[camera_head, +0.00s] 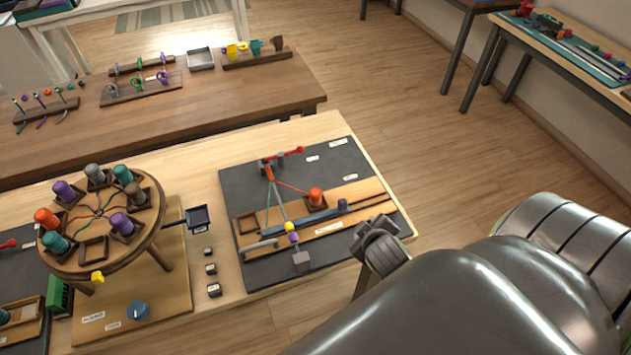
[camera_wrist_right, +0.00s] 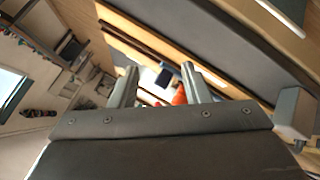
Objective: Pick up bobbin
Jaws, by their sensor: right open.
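An orange-red bobbin (camera_head: 316,197) stands in a wooden holder on the dark mat (camera_head: 235,185). One square socket (camera_head: 93,249) at the stand's front is empty. My right gripper (camera_head: 378,240) is over the mat's right edge, to the right of and apart from the orange-red bobbin. In the right wrist view its two fingers (camera_wrist_right: 159,75) are apart; an orange-red patch (camera_wrist_right: 180,95), probably that bobbin, shows between them. My left gripper is not in view.
A red-tipped post (camera_head: 280,160) with cords, a yellow ball (camera_head: 289,226) and a grey block (camera_head: 301,260) are on the mat. Small dark blocks (camera_head: 211,268) lie on the table left of it. A brown table (camera_head: 200,110) with racks stands behind.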

